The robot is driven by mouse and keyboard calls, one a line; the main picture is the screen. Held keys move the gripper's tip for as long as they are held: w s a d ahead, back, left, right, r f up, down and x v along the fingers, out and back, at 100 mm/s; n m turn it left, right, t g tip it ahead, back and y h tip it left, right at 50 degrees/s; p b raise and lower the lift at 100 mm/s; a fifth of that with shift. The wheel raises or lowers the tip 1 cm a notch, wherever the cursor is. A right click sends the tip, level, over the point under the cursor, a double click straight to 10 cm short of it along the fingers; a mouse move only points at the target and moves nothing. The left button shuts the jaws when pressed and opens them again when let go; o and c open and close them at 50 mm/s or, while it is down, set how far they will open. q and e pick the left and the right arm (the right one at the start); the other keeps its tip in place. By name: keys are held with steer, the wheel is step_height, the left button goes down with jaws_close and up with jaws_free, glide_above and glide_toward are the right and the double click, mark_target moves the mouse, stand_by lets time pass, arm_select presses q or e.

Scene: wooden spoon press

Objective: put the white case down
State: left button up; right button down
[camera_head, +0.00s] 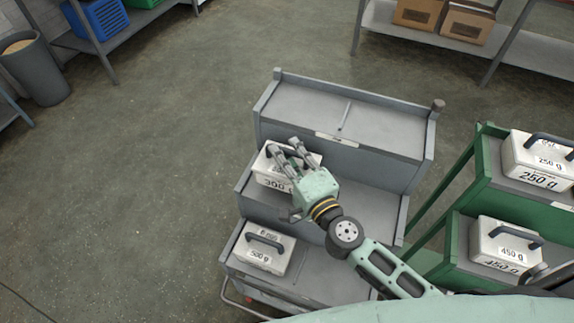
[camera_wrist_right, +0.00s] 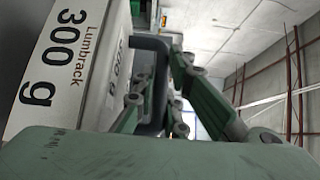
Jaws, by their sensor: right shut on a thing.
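The white case marked 300 g (camera_head: 272,174) is at the left of the middle tier of a grey stepped rack (camera_head: 362,196). My right gripper (camera_head: 285,152) is over the case, shut on its handle, and hides part of the case. In the right wrist view the case (camera_wrist_right: 95,75) fills the left side, its label turned sideways. There the fingers (camera_wrist_right: 155,100) close around the dark handle (camera_wrist_right: 150,75). I cannot tell whether the case's base touches the tier. My left gripper is not in view.
A 500 g case (camera_head: 262,249) stands on the lowest tier, left. The top tier (camera_head: 385,128) is empty, and the middle tier has bare room to the right. A green rack (camera_head: 455,240) at right holds a 250 g case (camera_head: 535,165) and a 450 g case (camera_head: 500,245).

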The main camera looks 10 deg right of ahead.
steer(key=shift+w+a+f+b, duration=0.2)
steer(key=shift+f+b, duration=0.1)
steer(key=shift+f, duration=0.15)
step_height(320, 180, down, 3)
steer(key=b, duration=0.2)
steer(key=shift+f+b, duration=0.15)
steer(key=shift+b, duration=0.25)
steer(key=shift+f, duration=0.2)
steer(key=c, duration=1.8)
jaws_free()
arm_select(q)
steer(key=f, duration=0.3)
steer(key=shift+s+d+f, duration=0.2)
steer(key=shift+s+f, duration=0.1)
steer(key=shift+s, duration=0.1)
arm_select(e)
steer(key=shift+o, duration=0.2)
